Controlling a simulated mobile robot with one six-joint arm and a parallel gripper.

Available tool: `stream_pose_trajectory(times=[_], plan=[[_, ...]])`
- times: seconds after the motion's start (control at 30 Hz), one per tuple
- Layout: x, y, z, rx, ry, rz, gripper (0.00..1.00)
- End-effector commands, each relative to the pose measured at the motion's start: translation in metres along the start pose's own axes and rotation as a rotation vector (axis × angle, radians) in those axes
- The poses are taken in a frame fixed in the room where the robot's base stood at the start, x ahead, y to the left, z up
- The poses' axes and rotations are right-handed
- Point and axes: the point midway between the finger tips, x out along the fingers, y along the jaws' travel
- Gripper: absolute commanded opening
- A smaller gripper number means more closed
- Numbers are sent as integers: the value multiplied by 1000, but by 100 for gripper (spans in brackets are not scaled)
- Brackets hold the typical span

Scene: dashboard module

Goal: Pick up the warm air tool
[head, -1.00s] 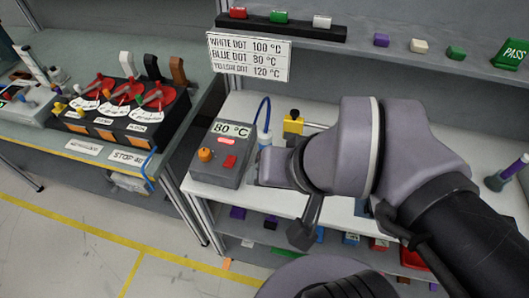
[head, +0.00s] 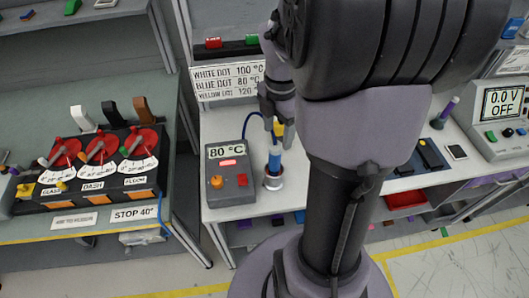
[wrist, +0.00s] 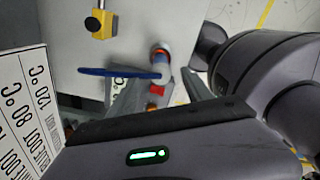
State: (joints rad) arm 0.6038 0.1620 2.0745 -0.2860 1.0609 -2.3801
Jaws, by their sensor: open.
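The warm air tool (head: 274,160) is a slim blue and pale tool. It stands upright in a round light holder (head: 273,182), beside a grey control box (head: 229,180) that reads 80 °C. A blue hose (head: 247,125) arches between box and tool. My gripper (head: 278,124) is open and points down just above the tool, apart from it as far as I can tell. In the wrist view the tool (wrist: 160,62) shows from above, beyond the open fingers, with the blue hose (wrist: 115,72) running left. The fingers hide part of the control box there.
A yellow block with a black top (wrist: 98,24) stands behind the tool. A temperature sign (head: 222,82) hangs behind the box. Phone-like items (head: 430,153) and a 0.0 V meter (head: 502,110) are on the right. My arm hides the bench's middle.

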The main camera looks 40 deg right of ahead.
Motion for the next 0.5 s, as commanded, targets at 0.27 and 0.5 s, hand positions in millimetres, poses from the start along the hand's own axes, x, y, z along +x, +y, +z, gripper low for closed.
stream_pose_trajectory(times=[0.27, 0.5], plan=[[65, 0, -1, -1, 0, 0, 59], [97, -1, -5, 0, 0, 1, 59]])
